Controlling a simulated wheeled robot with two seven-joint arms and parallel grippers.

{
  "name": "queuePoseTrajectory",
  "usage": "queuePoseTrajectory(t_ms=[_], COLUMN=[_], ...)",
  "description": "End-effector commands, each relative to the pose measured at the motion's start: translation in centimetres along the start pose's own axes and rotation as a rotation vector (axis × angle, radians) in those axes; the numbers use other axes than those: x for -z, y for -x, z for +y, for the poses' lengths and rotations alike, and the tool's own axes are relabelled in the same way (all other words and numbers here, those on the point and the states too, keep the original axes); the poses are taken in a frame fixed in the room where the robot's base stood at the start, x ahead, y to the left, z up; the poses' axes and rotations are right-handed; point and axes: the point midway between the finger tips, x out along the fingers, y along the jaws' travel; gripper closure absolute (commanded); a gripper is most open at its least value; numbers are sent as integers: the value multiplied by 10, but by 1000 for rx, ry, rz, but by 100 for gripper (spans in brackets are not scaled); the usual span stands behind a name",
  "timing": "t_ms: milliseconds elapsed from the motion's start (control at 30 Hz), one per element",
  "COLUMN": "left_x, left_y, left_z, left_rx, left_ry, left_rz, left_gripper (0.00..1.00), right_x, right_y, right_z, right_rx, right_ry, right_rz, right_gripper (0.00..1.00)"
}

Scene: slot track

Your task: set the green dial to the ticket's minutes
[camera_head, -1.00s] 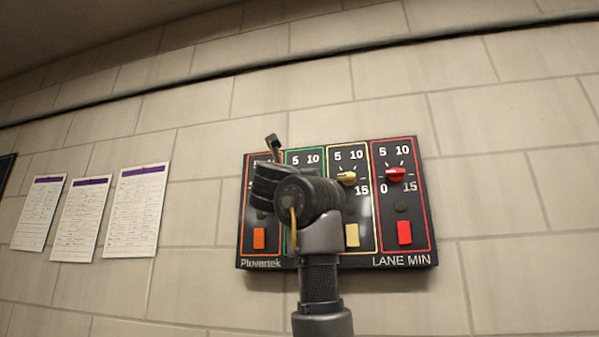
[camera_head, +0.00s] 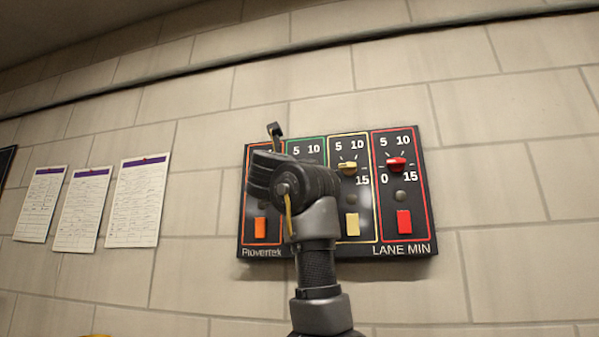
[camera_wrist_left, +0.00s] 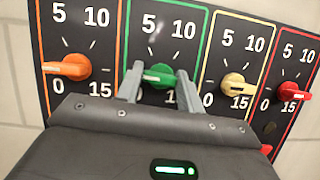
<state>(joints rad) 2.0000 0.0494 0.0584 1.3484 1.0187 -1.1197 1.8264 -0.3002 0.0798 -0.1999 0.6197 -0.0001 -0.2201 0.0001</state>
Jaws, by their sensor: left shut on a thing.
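The control panel (camera_head: 362,250) is on the tiled wall, with orange, green, yellow and red columns. The green dial (camera_wrist_left: 158,76) sits in the green-bordered column, second from the left, in the left wrist view. My left gripper (camera_wrist_left: 157,78) has its two fingers on either side of that dial and is shut on it. The dial's pointer direction is partly hidden by the fingers. In the head view my left gripper and wrist (camera_head: 290,190) cover the green dial and its button. Paper sheets (camera_head: 138,200) hang on the wall at left; their writing is too small to read.
The orange dial (camera_wrist_left: 66,68) is close left of the fingers. The yellow dial (camera_wrist_left: 238,86) and red dial (camera_wrist_left: 292,92) are to the right. Coloured buttons sit below, such as the red one (camera_head: 404,222). A dark pipe or rail crosses the wall above.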

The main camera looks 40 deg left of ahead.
Motion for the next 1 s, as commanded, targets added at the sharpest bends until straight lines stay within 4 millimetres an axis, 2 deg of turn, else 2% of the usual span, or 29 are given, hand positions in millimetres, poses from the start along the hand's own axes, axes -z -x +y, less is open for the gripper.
queuePoseTrajectory(t_ms=[500,1000], left_x=[0,-4], left_y=[1,-1], left_z=[2,3], left_rx=[172,352], left_ry=[-413,-854], left_rz=[-1,1], left_gripper=[86,86], right_x=[-2,-3], right_y=[-29,-41], right_z=[-1,-1], right_rx=[0,0], right_ry=[0,0], right_rz=[0,1], right_gripper=[64,64])
